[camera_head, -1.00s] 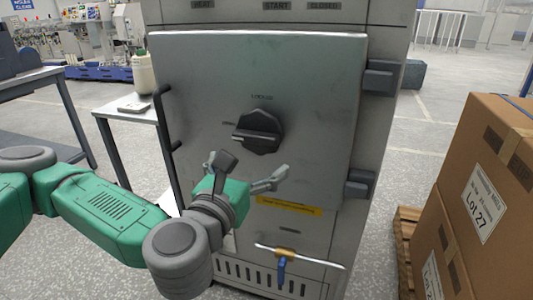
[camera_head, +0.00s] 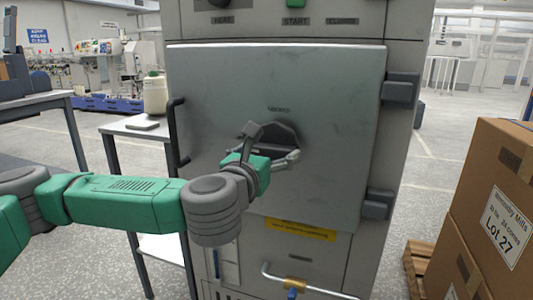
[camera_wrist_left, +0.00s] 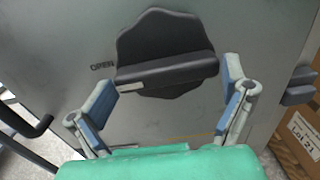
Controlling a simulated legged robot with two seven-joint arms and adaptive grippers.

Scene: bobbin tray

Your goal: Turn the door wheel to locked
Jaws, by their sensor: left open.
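The black door wheel (camera_head: 278,138) is on the grey metal door (camera_head: 330,85) of the cabinet. In the head view my left gripper (camera_head: 272,147) is in front of the wheel and hides much of it. In the left wrist view the wheel (camera_wrist_left: 163,50) has a raised bar lying nearly level, with its left end near the word OPEN. My left gripper (camera_wrist_left: 165,105) is open there, one finger on each side below the bar, with nothing between them. Whether a finger touches the wheel I cannot tell. My right gripper is not in view.
A black door handle (camera_head: 176,130) is at the door's left edge, and hinges (camera_head: 400,90) are at its right. A pipe with a brass valve (camera_head: 296,284) is below. A side table (camera_head: 140,127) stands left; stacked cartons (camera_head: 490,200) stand right.

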